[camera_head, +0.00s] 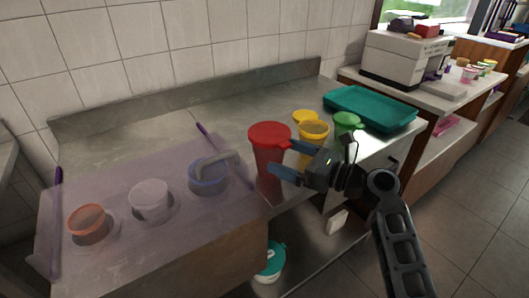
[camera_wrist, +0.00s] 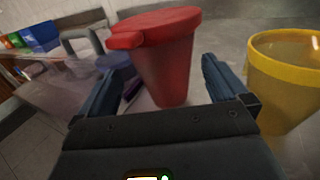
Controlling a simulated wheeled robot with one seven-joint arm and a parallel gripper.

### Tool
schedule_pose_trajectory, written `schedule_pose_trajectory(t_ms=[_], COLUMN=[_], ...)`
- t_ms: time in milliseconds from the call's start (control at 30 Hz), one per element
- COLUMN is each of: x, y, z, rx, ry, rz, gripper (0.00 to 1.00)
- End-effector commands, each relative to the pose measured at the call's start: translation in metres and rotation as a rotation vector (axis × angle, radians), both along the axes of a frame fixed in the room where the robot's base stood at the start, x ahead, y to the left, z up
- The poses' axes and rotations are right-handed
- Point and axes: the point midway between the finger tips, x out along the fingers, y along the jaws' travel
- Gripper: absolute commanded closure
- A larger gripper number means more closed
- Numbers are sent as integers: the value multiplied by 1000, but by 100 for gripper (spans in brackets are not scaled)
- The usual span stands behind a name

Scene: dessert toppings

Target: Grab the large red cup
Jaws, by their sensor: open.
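The large red cup (camera_head: 269,158) stands upright on the metal counter near its front edge, with a wide red lid. In the wrist view the red cup (camera_wrist: 166,68) stands beyond and between my two blue fingers, its lid tab pointing left. My gripper (camera_head: 282,158) is open at the right side of the cup. In the wrist view my gripper (camera_wrist: 165,85) has one finger on each side of the cup's lower body. Whether the fingers touch the cup cannot be told.
A yellow cup (camera_head: 313,132) stands close behind my gripper and on the right in the wrist view (camera_wrist: 284,85). A green-lidded cup (camera_head: 347,122) and a teal tray (camera_head: 370,108) are farther right. A translucent purple cover (camera_head: 110,195) with inset containers is at left.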

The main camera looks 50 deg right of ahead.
Motion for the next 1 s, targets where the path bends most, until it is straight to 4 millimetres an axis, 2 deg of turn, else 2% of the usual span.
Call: schedule_pose_trajectory(t_ms=[233,500,733,1000], x=[21,57,59,59], y=[2,6,7,6], z=[2,2,1,1], rx=[-1,-2,-2,-3], ry=[-1,0,0,0], rz=[1,1,-1,-1], gripper=[0,0,0,25])
